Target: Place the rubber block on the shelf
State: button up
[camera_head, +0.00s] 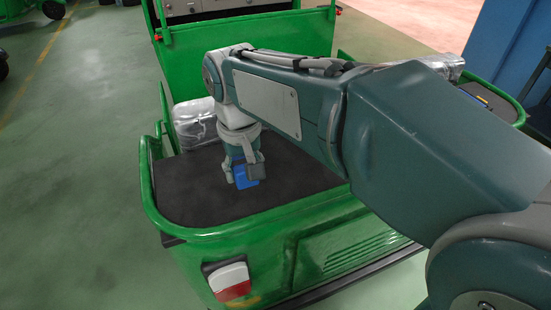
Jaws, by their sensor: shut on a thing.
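A blue block (244,177), which I take to be the rubber block, is between the fingers of my gripper (243,181). My gripper points down and is shut on the block, low over the dark flat bed of the green rickshaw (190,196). Whether the block touches the bed I cannot tell. My gripper and forearm hide part of the block and part of the bed. No separate shelf is clearly seen; the dark bed is the flat surface under the block.
Silver wrapped bundles lie at the bed's left back (190,125) and behind my arm (440,65). A green rail (163,222) rims the bed, and a green panel (285,35) stands behind it. The dark bed left of my gripper is clear.

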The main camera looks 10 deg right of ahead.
jog(key=w+d+f, duration=0.1)
jog(key=w+f, duration=0.1)
jog(key=w+d+f, duration=0.2)
jog(key=w, duration=0.1)
jog(key=w+d+f, duration=0.1)
jog(key=w+f, duration=0.1)
jog(key=w, duration=0.1)
jog(key=shift+w+d+f, duration=0.1)
jog(key=shift+d+f, duration=0.1)
jog(key=shift+f, duration=0.15)
jog(key=shift+w+f, duration=0.4)
jog(key=shift+f, duration=0.1)
jog(key=shift+w+d+f, duration=0.15)
jog(key=shift+f, duration=0.8)
jog(key=shift+w+d+f, duration=0.1)
jog(key=shift+f, duration=0.8)
jog(key=o, duration=1.2)
jog(key=shift+f, duration=0.1)
